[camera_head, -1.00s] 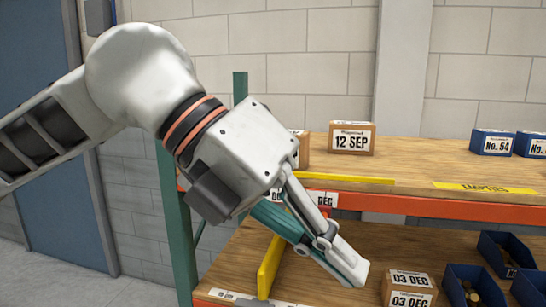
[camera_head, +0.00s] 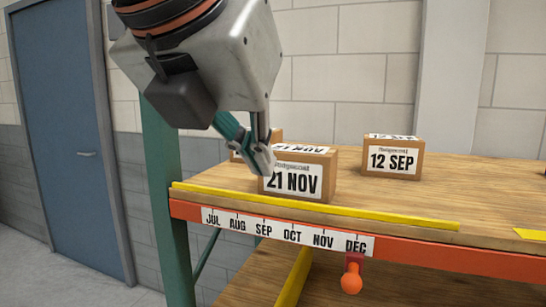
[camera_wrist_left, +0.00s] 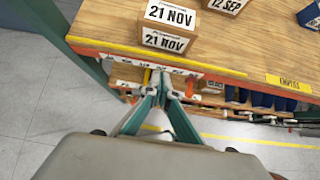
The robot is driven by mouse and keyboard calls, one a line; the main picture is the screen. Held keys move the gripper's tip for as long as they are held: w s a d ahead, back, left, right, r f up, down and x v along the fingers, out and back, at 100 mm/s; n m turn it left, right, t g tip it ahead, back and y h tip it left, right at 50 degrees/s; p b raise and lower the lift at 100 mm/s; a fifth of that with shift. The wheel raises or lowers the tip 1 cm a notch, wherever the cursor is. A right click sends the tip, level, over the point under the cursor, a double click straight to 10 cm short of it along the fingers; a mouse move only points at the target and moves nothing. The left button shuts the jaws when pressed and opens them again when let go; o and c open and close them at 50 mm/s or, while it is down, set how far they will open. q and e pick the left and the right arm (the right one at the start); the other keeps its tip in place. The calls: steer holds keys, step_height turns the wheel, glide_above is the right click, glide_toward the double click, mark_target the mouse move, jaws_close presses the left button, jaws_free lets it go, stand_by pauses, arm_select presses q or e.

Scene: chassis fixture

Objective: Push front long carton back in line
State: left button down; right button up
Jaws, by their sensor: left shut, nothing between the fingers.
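The front carton, brown with a white 21 NOV label (camera_head: 312,180), stands on the upper wooden shelf, close behind the yellow front strip. In the left wrist view it shows at the top (camera_wrist_left: 168,25). Another brown carton (camera_head: 240,157) is behind it to the left, mostly hidden by my gripper and the front carton. My left gripper (camera_head: 263,170) is shut and empty. In the head view its tips overlap the front carton's left edge. In the left wrist view the tips (camera_wrist_left: 160,82) show below the carton, apart from it, over the shelf's front edge. My right gripper is not in view.
A 12 SEP carton (camera_head: 392,158) stands to the right on the shelf, with bare wood between. A yellow strip (camera_head: 330,208) runs along the front edge, above a month label strip (camera_head: 290,230). A green post (camera_head: 165,220) stands at left.

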mark_target(291, 191)
arm_select(q)
steer(key=x, duration=0.3)
steer(key=p+x, duration=0.1)
steer(key=x, duration=0.2)
steer(key=w+r+x, duration=0.1)
steer(key=x, duration=0.2)
steer(key=shift+w+d+f+p, duration=0.2)
steer(key=shift+w+d+p, duration=0.05)
steer(key=shift+w+p, duration=0.1)
steer(key=shift+w+d+f, duration=0.1)
steer(key=shift+w+d, duration=0.15)
steer(key=shift+w, duration=0.55)
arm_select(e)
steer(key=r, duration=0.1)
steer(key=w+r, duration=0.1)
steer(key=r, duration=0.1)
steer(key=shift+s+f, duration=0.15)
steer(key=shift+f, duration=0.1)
